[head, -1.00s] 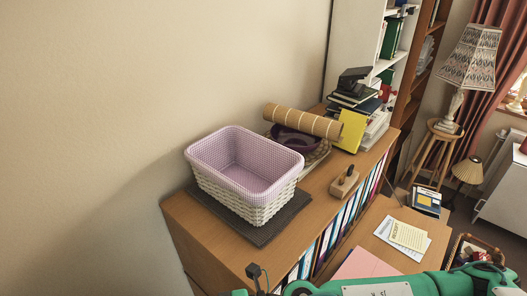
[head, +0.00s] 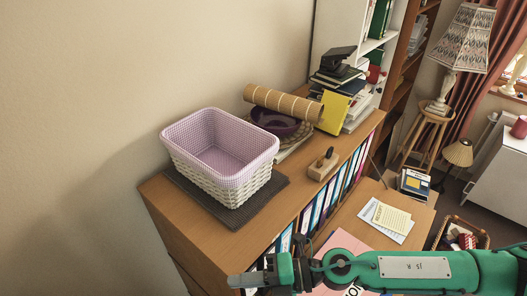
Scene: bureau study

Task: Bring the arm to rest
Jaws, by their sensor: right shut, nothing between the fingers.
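My right arm comes in green from the lower right, and my right gripper (head: 243,281) is at its left end, low in the head view. Its fingers are shut with nothing seen between them. It is in front of the wooden bureau (head: 165,233), below the wicker basket and apart from it. My left gripper is not in view.
A white wicker basket (head: 235,190) with a pink lining stands on a dark mat (head: 270,193) atop the bureau. A wooden stamp (head: 323,164), a rolled mat (head: 283,102) and stacked books (head: 340,85) are farther back. Binders (head: 318,207) line the shelf below.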

